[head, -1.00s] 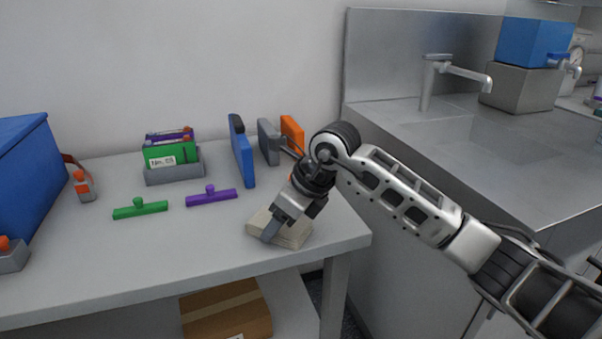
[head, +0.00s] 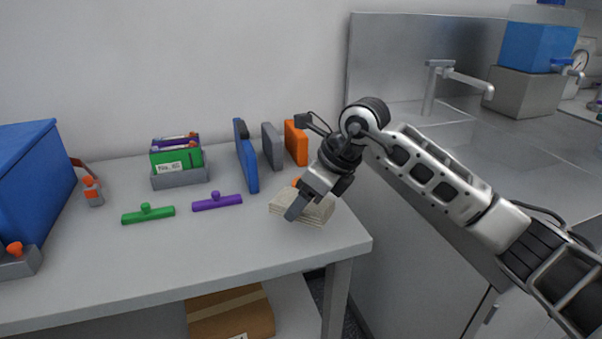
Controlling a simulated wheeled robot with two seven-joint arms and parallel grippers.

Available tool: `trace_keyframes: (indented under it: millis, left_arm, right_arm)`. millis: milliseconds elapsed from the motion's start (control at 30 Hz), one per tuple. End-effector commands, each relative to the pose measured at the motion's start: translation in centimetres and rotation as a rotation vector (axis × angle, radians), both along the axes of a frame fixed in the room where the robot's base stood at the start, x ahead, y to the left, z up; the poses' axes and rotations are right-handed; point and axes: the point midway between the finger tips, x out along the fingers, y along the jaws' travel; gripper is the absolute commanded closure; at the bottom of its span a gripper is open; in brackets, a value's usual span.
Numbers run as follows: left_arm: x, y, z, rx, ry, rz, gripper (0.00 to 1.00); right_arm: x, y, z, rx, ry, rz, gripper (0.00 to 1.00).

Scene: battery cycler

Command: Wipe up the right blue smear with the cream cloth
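The cream cloth (head: 318,214) is a folded, layered pad at the right end of the grey table, near its right edge. My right gripper (head: 303,204) points down at the cloth. One finger shows in front of the cloth's near left side; the other is hidden behind the hand. The cloth has moved together with the gripper, so it appears held. It looks low on or just over the tabletop; I cannot tell if it touches. No blue smear shows on the visible tabletop; any under the cloth or arm is hidden. My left gripper is not in view.
Upright blue (head: 246,158), grey (head: 272,147) and orange (head: 296,143) slabs stand behind the cloth. Purple (head: 217,202) and green (head: 148,214) handled bars lie to the left. A grey holder (head: 180,178) and blue box (head: 35,180) are farther left. The front middle is clear.

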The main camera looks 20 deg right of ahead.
Motion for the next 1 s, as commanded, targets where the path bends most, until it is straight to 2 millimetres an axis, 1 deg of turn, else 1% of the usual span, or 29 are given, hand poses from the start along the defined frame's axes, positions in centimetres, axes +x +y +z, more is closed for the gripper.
trace_keyframes:
  millis: [33,100,200,300,867,967,1000]
  left_arm:
    - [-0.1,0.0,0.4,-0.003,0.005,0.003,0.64]
    - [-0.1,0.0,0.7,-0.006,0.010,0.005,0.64]
    - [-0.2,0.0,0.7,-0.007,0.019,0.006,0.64]
    - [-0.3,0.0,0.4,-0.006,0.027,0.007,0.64]
    - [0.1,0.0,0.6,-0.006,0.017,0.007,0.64]
    - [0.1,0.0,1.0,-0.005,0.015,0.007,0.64]
    - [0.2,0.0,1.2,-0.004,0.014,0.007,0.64]
  right_arm:
    - [0.0,0.0,0.9,0.000,-0.001,0.000,0.59]
    - [0.0,-0.1,1.5,0.000,-0.001,0.000,0.59]
    - [0.0,-0.1,2.1,-0.001,-0.001,-0.003,0.59]
    - [-0.1,-0.2,2.3,0.000,0.000,-0.004,0.59]
    - [-0.1,-0.2,2.2,0.000,0.000,0.006,0.59]
    - [-0.6,-0.1,1.5,0.001,0.004,0.073,0.59]
    - [-1.0,-0.1,1.0,0.000,0.006,0.125,0.59]
